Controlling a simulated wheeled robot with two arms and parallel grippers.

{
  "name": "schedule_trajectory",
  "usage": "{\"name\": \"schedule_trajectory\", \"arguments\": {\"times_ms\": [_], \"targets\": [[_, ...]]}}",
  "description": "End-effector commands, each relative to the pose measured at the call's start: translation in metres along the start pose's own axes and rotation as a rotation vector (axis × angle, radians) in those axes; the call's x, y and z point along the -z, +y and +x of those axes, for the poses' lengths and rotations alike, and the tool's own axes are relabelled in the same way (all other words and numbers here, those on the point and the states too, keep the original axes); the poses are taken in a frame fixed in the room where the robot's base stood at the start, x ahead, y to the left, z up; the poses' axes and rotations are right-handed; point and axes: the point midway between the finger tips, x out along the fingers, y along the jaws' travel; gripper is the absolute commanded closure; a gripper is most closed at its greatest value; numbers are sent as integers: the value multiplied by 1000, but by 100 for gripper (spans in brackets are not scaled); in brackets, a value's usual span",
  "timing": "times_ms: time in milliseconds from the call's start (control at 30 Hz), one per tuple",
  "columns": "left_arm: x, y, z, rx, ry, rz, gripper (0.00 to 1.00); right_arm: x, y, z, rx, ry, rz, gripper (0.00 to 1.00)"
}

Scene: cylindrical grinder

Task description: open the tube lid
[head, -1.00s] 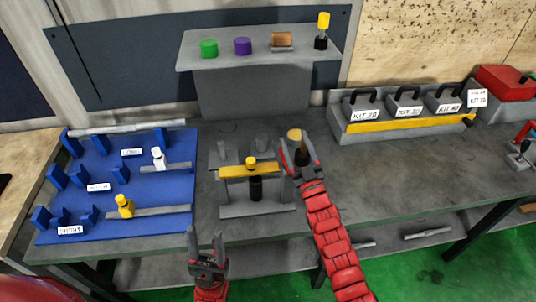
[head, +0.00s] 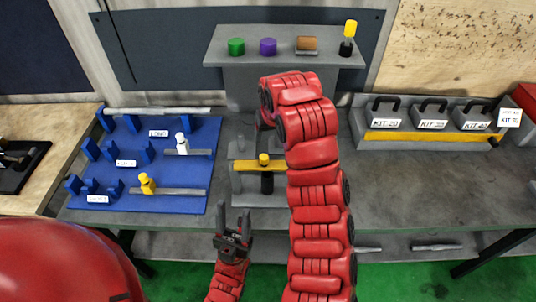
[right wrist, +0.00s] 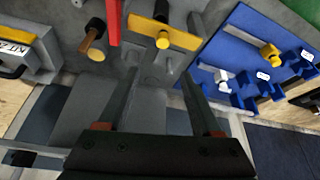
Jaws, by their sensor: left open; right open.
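A black tube with a yellow lid (head: 264,159) stands upright in a grey stand with a yellow crossbar (head: 244,167) on the table. It also shows at the top of the right wrist view, where the lid (right wrist: 163,40) sits by the yellow bar (right wrist: 180,37). My left gripper (head: 234,212) is open and empty, low in front of the table edge, apart from the stand.
A shelf (head: 280,59) behind holds green, purple and brown pieces and another yellow-capped black tube (head: 347,40). A blue board (head: 115,175) lies left, a kit rack (head: 380,137) right. My right arm blocks the middle.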

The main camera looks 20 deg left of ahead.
Motion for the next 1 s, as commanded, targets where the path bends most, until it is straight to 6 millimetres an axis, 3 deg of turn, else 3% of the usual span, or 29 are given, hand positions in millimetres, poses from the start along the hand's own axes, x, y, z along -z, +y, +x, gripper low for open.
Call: {"name": "schedule_trajectory", "arguments": {"times_ms": [167, 900, 1000], "targets": [[-1, 0, -5, 0, 0, 0, 50, -8, -4, 4, 10, -31, 0, 34], [-8, 2, -46, 0, 0, 0, 50, -9, -4, 88, 11, -24, 1, 34], [-8, 2, -47, 0, 0, 0, 50, -10, -5, 112, 11, -31, 1, 34]]}}
